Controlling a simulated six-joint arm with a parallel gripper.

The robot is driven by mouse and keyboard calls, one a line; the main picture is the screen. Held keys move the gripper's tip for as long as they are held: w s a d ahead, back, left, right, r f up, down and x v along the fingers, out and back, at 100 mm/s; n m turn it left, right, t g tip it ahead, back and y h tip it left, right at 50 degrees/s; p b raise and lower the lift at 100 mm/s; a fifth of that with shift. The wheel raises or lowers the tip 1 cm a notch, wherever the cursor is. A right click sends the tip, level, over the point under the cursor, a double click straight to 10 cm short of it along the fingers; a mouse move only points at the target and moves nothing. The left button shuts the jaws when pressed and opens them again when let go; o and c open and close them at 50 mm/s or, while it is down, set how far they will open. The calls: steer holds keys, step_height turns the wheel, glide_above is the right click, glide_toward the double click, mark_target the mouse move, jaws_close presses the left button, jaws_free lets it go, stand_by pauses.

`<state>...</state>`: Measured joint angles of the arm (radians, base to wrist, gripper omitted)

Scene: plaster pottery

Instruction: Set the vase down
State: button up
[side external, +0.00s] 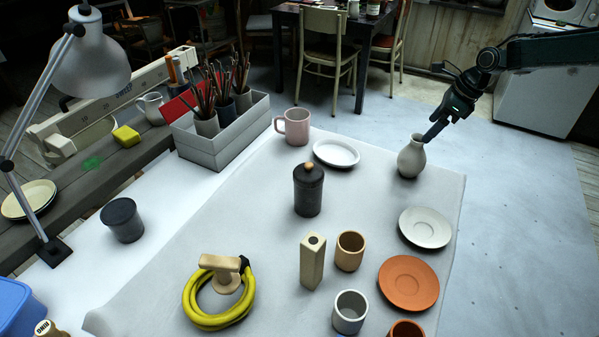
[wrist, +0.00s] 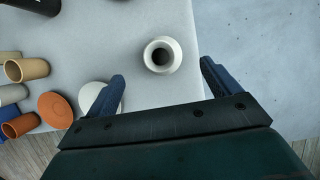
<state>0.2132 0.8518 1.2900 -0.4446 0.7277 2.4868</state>
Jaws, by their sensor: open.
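The vase (side external: 411,158) is pale grey-white with a round body and narrow neck. It stands upright on the cloth-covered table near the far right edge in the side view. In the wrist view the vase (wrist: 162,55) is seen from above, its dark mouth facing up. My gripper (side external: 432,134) is just above and to the right of the vase's neck in the side view. In the wrist view my gripper (wrist: 162,76) is open, with one blue finger on each side and the vase beyond and between the tips. Whether a finger touches the vase cannot be told.
A white saucer (side external: 425,228) lies nearest the vase, with a terracotta plate (side external: 408,283) beyond it. A white plate (side external: 336,153) and pink mug (side external: 292,127) stand to the left. A dark lidded jar (side external: 308,190) stands mid-table. The table's right edge is close to the vase.

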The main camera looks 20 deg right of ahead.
steer(key=shift+v, duration=1.4)
steer(key=s+a+r+n+t+h, duration=0.1)
steer(key=s+a+r+n, duration=0.1)
steer(key=s+r+n, duration=0.65)
steer(key=s+a+r+n+h, duration=0.1)
steer(key=s+a+r+n, duration=0.3)
steer(key=s+r, duration=0.65)
steer(key=s+d+f+n+t+h, duration=0.1)
steer(key=s+f+n, duration=0.1)
steer(key=s+n, duration=1.2)
steer(key=s, duration=1)
steer(key=shift+f, duration=0.25)
